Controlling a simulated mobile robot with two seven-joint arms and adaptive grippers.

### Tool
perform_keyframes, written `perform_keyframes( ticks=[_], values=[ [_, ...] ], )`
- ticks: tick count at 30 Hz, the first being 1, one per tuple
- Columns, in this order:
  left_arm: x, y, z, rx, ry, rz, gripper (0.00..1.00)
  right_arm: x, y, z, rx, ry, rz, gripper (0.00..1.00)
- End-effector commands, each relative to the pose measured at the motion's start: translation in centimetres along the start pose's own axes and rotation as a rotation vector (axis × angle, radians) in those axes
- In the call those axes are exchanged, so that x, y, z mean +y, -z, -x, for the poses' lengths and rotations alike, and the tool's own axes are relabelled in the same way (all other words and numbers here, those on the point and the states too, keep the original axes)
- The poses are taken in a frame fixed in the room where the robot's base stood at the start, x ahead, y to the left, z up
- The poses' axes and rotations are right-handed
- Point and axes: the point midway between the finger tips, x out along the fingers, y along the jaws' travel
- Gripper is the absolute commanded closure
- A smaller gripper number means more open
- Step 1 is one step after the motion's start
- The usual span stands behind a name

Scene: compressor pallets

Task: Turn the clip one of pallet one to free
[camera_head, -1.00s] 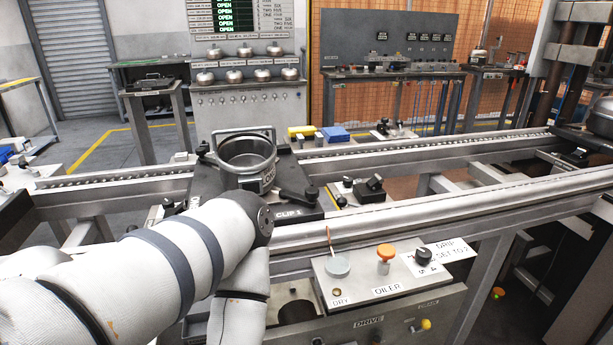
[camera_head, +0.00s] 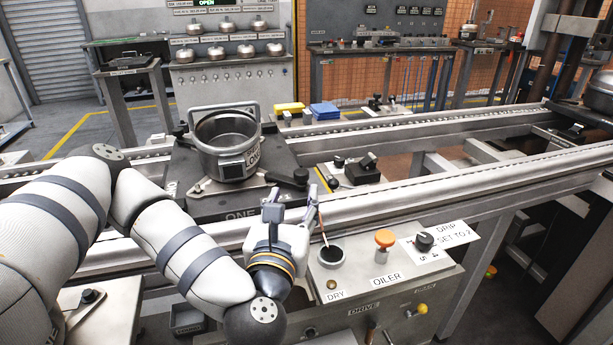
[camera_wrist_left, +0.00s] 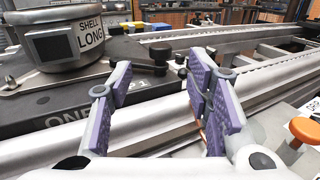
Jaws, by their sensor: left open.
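Pallet one (camera_head: 190,207) is a dark plate on the rail, marked ONE. It bears a silver round shell (camera_head: 228,150) labelled LONG, which also shows in the left wrist view (camera_wrist_left: 95,45). Clip one (camera_head: 296,177) is a lever with a dark knob at the pallet's right side, pointing right. In the left wrist view a dark knob (camera_wrist_left: 160,51) shows beyond the fingers, and the clip label is partly covered. My left gripper (camera_head: 291,204) is open and empty, fingers up, in front of the pallet's front right corner and apart from the clip. My right gripper is out of view.
The oiler box (camera_head: 385,275) with an orange knob (camera_head: 385,238) and an upright thin stick stands close to the right of my left gripper. The front rail (camera_head: 420,195) runs past the gripper. A small block with dark knobs (camera_head: 360,170) sits right of the pallet.

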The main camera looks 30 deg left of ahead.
Motion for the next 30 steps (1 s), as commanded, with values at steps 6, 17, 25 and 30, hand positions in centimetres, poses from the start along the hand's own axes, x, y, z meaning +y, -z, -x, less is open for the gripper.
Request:
perform_keyframes(
  ticks=[6, 17, 25, 30],
  values=[
    [0.1, -0.2, -5.2, -0.004, -0.005, -0.001, 0.55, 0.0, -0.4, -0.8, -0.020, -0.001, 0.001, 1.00],
    [-0.1, -0.1, -9.5, 0.000, 0.002, -0.001, 0.55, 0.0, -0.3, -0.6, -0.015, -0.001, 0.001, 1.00],
    [-0.1, -0.1, -9.5, 0.000, 0.002, -0.001, 0.71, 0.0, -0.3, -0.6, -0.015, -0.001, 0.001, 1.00],
    [-0.1, -0.1, -9.4, 0.000, 0.002, -0.001, 1.00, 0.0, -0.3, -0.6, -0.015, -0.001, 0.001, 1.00]
  ],
)
